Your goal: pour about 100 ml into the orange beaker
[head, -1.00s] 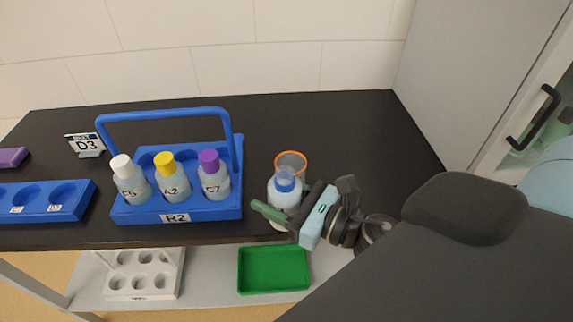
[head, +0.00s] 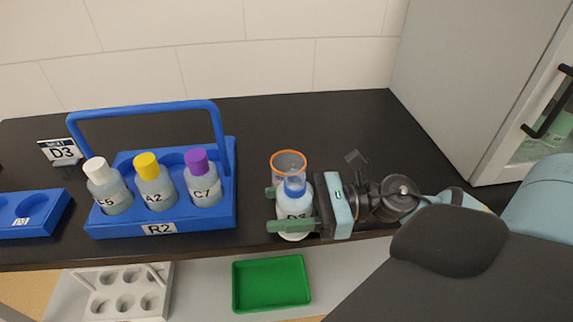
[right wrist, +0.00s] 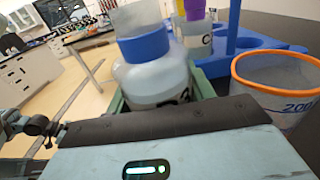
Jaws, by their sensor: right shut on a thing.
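The orange beaker (head: 288,163), clear with an orange rim, stands on the black bench behind the held bottle, which hides its lower part. In the right wrist view the beaker (right wrist: 280,95) is at the right, with part of a "200" mark showing. My right gripper (head: 285,209) has its green fingers shut on a clear bottle with a blue top (head: 295,187). The bottle is about upright, at the bench's front edge. Its label is partly covered by a finger. The blue-topped bottle (right wrist: 150,78) also shows in the right wrist view. My left gripper is out of view.
A blue rack R2 (head: 105,225) with a tall handle holds white-, yellow- and purple-capped bottles to the left. A D3 sign (head: 60,152) stands behind another blue rack (head: 35,212). A green tray (head: 271,284) lies on the lower shelf. The bench behind the beaker is clear.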

